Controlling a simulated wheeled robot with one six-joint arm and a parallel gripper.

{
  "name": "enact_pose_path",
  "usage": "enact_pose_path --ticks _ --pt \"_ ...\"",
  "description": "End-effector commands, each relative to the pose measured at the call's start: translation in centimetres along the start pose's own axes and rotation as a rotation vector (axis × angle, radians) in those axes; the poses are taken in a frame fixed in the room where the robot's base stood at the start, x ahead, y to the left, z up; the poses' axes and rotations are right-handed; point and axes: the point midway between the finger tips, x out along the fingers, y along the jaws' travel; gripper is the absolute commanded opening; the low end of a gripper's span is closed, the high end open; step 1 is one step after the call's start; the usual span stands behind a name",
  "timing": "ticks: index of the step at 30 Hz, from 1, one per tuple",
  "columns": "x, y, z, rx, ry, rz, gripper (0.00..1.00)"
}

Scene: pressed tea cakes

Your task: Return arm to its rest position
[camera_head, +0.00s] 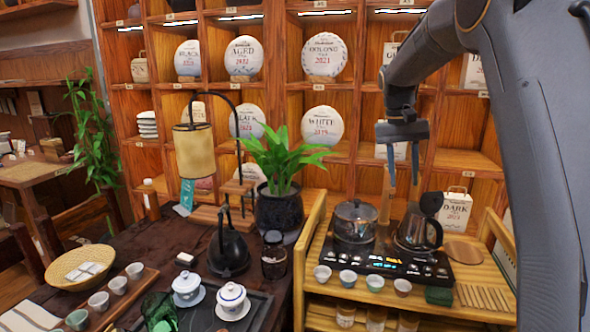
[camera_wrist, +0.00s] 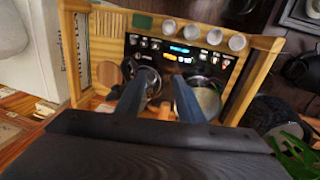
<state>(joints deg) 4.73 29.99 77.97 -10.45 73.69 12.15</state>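My gripper (camera_head: 403,170) hangs from my raised arm at the right of the head view, fingers pointing down. It is in front of the shelves and above the wooden tea cart (camera_head: 462,312). The two fingers are apart with nothing between them. In the wrist view my gripper (camera_wrist: 158,100) also shows open and empty, with the cart and its black induction hob (camera_wrist: 178,52) beyond the fingertips. The gripper touches nothing that I can see.
On the hob stand a glass pot (camera_head: 355,222) and a kettle (camera_head: 418,232). Shelves behind hold round tea cakes (camera_head: 323,56) and boxes. A potted plant (camera_head: 279,208) and a lamp (camera_head: 195,150) stand on the dark table. A white disc (camera_wrist: 12,32) shows in the wrist view.

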Motion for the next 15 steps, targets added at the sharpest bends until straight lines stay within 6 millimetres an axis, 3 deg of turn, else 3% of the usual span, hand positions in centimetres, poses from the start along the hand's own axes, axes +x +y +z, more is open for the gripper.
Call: enact_pose_path --ticks 8,11,15 --pt "2.3 -1.4 3.4 -0.048 0.013 -0.032 0.35" --pt "3.5 -2.0 5.3 -0.069 0.019 -0.049 0.35" --pt "5.9 -3.1 9.4 -0.110 0.032 -0.079 0.35"
